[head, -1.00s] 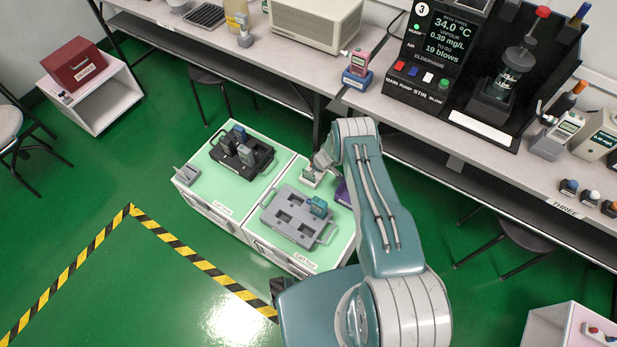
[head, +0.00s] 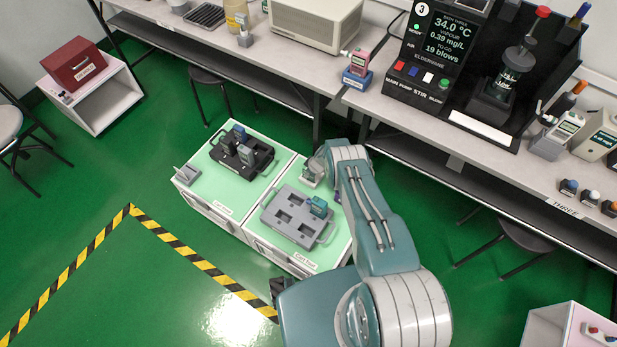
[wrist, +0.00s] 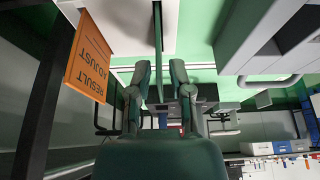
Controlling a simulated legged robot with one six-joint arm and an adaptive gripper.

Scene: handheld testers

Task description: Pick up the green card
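In the wrist view my gripper (wrist: 160,75) points away from the camera with its two dark green fingers apart. A thin dark upright plate (wrist: 158,45) stands between the fingers, seen edge-on. An orange card (wrist: 89,58) reading "RESULT ADJUST" is to the left of the fingers.
Green floor in front is clear.

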